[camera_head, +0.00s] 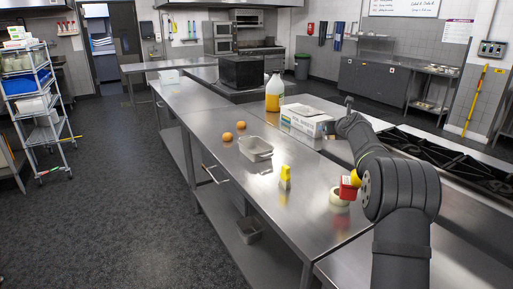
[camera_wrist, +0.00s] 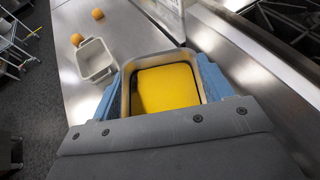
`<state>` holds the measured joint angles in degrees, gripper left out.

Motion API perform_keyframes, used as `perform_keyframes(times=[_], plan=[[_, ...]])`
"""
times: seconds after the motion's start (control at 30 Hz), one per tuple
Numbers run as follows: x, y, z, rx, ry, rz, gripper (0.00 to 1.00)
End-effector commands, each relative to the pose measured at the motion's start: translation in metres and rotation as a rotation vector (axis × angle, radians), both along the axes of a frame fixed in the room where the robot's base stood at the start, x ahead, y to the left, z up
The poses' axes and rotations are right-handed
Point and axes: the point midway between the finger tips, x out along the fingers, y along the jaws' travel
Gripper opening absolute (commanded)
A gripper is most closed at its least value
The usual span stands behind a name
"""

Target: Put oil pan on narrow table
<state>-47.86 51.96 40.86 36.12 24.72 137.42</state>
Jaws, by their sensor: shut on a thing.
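In the wrist view my gripper (camera_wrist: 162,84) is shut on the oil pan (camera_wrist: 127,74), a rectangular container with a pale rim and a flat yellow surface inside. Its blue-grey fingers stand at the left and right sides of the pan. The pan is over or beside the steel table; its height cannot be told. In the head view my arm comes in from the right, and I cannot clearly make out the gripper or the held pan. A long narrow steel table (camera_head: 205,122) runs away from me; whether it is the task's table is unclear.
An empty grey tray (camera_head: 255,148) and two oranges (camera_head: 241,125) lie on the table. A yellow-and-white item (camera_head: 285,177), a red item (camera_head: 348,188), a white box (camera_head: 306,121) and a yellow jug (camera_head: 274,92) also stand there. The stove (camera_head: 455,160) is at right.

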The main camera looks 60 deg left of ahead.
Motion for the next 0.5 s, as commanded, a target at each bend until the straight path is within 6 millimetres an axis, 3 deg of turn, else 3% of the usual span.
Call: perform_keyframes(times=[0.1, 0.33, 0.5], plan=[[-0.023, 0.025, 0.002, 0.001, -0.003, 0.026, 0.3], [-0.054, 0.056, 0.003, 0.0, -0.002, 0.058, 0.3], [-0.05, 0.052, -0.033, -0.001, 0.003, 0.053, 0.3]])
